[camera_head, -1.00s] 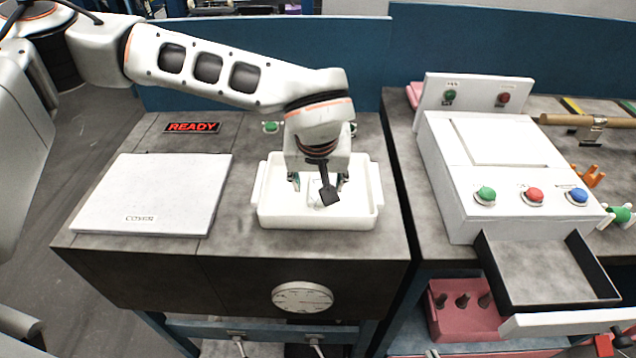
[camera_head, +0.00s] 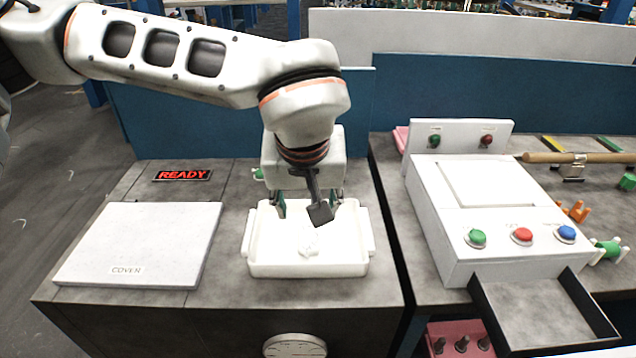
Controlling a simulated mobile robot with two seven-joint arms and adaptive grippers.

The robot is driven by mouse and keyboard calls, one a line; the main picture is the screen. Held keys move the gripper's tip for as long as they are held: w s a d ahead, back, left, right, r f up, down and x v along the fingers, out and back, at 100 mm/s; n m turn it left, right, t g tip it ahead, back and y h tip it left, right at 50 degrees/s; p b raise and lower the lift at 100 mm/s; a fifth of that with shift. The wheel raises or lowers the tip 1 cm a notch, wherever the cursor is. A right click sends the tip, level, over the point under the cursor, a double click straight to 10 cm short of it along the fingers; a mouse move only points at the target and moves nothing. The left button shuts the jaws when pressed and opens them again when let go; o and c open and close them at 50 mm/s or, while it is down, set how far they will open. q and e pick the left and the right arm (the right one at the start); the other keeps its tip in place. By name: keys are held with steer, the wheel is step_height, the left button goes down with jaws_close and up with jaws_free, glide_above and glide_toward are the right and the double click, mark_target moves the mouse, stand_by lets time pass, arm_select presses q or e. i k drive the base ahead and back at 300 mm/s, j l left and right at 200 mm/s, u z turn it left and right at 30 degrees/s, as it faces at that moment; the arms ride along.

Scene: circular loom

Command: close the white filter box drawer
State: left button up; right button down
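The white filter box (camera_head: 462,220) stands on the right bench, with green, red and blue buttons on its front top. Its dark grey drawer (camera_head: 535,318) is pulled out at the front, towards me. A strip of white at the bottom right edge looks like the drawer's front panel (camera_head: 597,354), mostly cut off by the frame. My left gripper (camera_head: 309,207) is over the back part of a white tub (camera_head: 262,269) on the left bench, well left of the drawer. Its fingers are apart and it points down. My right gripper is not in view.
A white cover plate (camera_head: 140,245) and a READY sign (camera_head: 183,175) are on the left bench. A red holder with dark pegs (camera_head: 460,346) is below the drawer. A wooden rod (camera_head: 575,157) lies right of the box.

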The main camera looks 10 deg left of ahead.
mark_target(558, 317)
steer(key=k, duration=1)
